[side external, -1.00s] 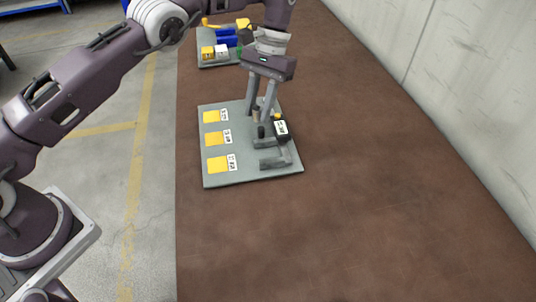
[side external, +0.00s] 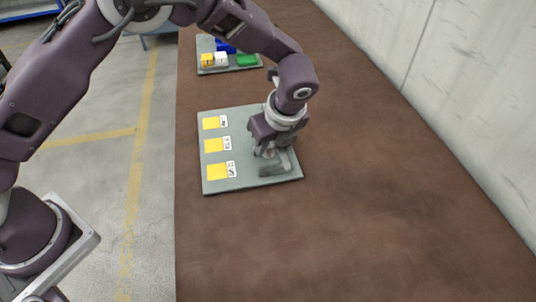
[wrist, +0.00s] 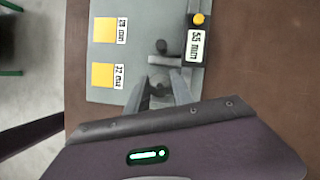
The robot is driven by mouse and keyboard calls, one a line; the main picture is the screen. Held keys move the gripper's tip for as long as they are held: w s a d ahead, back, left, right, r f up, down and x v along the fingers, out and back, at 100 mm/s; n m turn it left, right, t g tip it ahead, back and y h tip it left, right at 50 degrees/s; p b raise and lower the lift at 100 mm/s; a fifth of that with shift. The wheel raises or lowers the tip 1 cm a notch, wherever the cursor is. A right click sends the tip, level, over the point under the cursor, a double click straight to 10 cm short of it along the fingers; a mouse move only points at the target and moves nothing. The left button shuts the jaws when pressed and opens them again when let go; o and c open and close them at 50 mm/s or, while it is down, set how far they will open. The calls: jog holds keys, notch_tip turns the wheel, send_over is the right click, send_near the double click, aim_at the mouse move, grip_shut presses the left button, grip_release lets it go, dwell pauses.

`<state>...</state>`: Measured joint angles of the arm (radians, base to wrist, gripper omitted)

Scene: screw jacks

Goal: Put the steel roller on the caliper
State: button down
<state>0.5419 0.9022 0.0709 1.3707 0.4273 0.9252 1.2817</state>
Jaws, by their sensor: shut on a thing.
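The caliper (side external: 277,169) is a dark grey fixture with jaws and a black display block reading about 50 mm; the block and a yellow knob show in the wrist view (wrist: 195,48). A short dark cylinder (wrist: 161,46) stands by the upper jaw. My gripper (wrist: 160,88) is pointed down, low at the caliper's jaws, and in the side view (side external: 264,153) it covers much of the caliper. Its fingers are shut on a small greyish piece, apparently the steel roller (wrist: 160,91), mostly hidden between them. I cannot tell whether the roller touches the caliper.
The caliper stands on a grey board (side external: 212,186) with several yellow squares (side external: 216,171) and labels along its left. A second board (side external: 205,69) with yellow, white, blue and green blocks lies behind. The brown table is clear to the right and front.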

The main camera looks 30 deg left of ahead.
aim_at(268, 154)
jog(key=shift+f, duration=1.8)
jog(key=shift+f, duration=0.1)
jog(key=c, duration=1.4)
grip_release()
jog(key=v, duration=1.2)
jog(key=shift+r, duration=0.25)
